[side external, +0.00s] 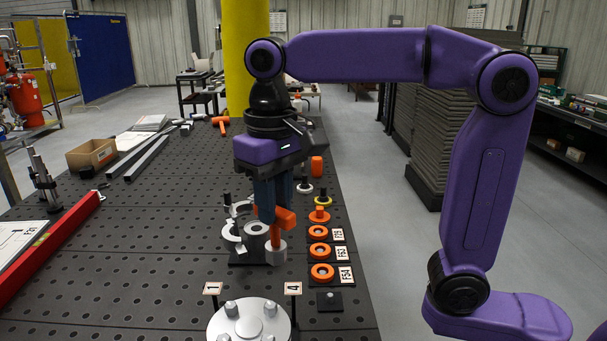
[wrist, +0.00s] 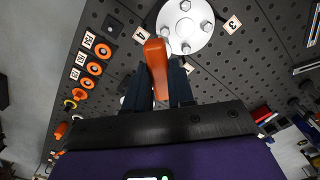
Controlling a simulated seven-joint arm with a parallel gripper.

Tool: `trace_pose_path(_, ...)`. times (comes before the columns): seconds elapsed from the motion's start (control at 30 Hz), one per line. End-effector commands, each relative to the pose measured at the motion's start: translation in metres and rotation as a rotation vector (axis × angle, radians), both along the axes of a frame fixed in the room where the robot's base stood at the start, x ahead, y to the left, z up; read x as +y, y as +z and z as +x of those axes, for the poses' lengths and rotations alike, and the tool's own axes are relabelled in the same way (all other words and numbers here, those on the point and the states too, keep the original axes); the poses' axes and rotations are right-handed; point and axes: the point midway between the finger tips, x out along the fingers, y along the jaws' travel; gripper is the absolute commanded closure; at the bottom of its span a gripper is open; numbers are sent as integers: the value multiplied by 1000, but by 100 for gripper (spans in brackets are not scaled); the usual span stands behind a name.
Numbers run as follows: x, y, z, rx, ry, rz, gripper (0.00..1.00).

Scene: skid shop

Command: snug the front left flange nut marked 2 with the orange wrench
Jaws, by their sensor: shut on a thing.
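My gripper (side external: 275,208) is shut on the orange wrench (side external: 284,219), which hangs upright with a grey socket (side external: 276,252) at its lower end. In the wrist view the wrench (wrist: 157,62) sits between my dark fingers (wrist: 160,88). The round grey flange (side external: 249,322) with several nuts is at the near edge of the side view, and its top shows in the wrist view (wrist: 185,24). The socket is behind the flange in the side view, apart from it.
Orange rings (side external: 321,251) with number cards line the bench's right side. White curved pieces (side external: 231,238) lie by the socket. A red rail (side external: 60,240) and a cardboard box (side external: 92,154) are on the left. The left-middle of the perforated bench (side external: 150,245) is clear.

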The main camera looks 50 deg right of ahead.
Motion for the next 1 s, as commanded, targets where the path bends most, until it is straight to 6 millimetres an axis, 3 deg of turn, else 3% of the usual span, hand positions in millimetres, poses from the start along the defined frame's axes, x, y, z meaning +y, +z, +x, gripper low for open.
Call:
trace_pose_path(0.1,30,0,-17,-2,14,1,100)
trace_pose_path(0.3,65,0,-42,-2,24,1,100)
trace_pose_path(0.6,61,-41,-39,1,17,-1,100)
trace_pose_path(1.0,60,-64,-38,1,17,0,100)
